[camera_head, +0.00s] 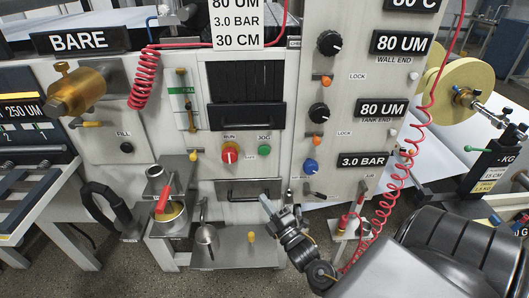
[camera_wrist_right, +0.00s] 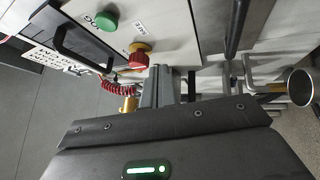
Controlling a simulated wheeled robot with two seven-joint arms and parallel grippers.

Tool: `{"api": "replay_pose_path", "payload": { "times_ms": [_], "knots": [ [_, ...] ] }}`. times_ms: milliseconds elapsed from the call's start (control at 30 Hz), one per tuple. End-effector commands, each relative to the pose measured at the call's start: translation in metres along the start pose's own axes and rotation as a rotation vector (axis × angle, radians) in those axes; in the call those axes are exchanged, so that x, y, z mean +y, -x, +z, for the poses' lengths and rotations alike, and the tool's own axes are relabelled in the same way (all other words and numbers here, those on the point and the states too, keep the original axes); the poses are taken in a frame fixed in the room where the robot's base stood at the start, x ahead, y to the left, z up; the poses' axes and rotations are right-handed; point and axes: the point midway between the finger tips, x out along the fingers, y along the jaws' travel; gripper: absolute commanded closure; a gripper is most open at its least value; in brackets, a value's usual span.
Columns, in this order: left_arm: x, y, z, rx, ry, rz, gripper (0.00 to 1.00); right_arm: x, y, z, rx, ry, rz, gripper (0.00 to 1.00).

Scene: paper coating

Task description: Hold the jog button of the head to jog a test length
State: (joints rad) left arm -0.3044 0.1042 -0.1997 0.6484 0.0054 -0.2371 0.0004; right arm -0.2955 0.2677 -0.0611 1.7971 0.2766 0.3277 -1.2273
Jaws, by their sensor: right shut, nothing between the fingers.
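The green jog button (camera_head: 264,150) sits on the front panel of the head, under a JOG label. It also shows in the right wrist view (camera_wrist_right: 106,21), uncovered. Just left of it in the head view is the red RUN knob (camera_head: 230,152) on a yellow base, which is nearer the fingers in the wrist view (camera_wrist_right: 138,55). My right gripper (camera_head: 266,201) is shut and empty, below the jog button and apart from it, in front of the lower panel. Its fingers (camera_wrist_right: 160,85) point toward the panel. My left gripper is not in view.
A black handle (camera_head: 249,190) crosses the panel near my right gripper. A metal ladle (camera_head: 206,236) and a can with a red-handled tool (camera_head: 170,211) stand to the left. A coiled red hose (camera_head: 403,165) hangs at the right. The panel around the jog button is clear.

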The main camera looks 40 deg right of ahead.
Motion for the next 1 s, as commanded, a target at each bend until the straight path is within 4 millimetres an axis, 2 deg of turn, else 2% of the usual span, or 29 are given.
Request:
{"api": "replay_pose_path", "payload": {
  "times_ms": [33, 100, 200, 300, 433, 767, 1000],
  "knots": [
    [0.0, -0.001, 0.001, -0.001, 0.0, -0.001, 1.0, 0.025, -0.006, -0.002, 0.008, 0.04, 0.064, 1.0],
    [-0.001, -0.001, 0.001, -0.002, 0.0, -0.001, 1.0, 0.053, -0.01, -0.004, 0.012, 0.093, 0.139, 1.0],
    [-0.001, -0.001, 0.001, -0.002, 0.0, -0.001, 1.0, 0.082, -0.013, -0.006, 0.013, 0.148, 0.215, 1.0],
    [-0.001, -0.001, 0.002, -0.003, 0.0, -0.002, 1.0, 0.098, -0.014, -0.007, 0.01, 0.178, 0.258, 1.0],
    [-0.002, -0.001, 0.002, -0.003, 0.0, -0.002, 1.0, 0.105, -0.014, -0.008, 0.009, 0.193, 0.277, 1.0],
    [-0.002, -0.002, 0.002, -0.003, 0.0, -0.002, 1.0, 0.104, -0.015, -0.007, 0.009, 0.192, 0.275, 1.0],
    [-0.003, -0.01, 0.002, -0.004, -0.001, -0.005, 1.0, 0.098, -0.031, 0.004, 0.01, 0.193, 0.276, 1.0]
  ]
}}
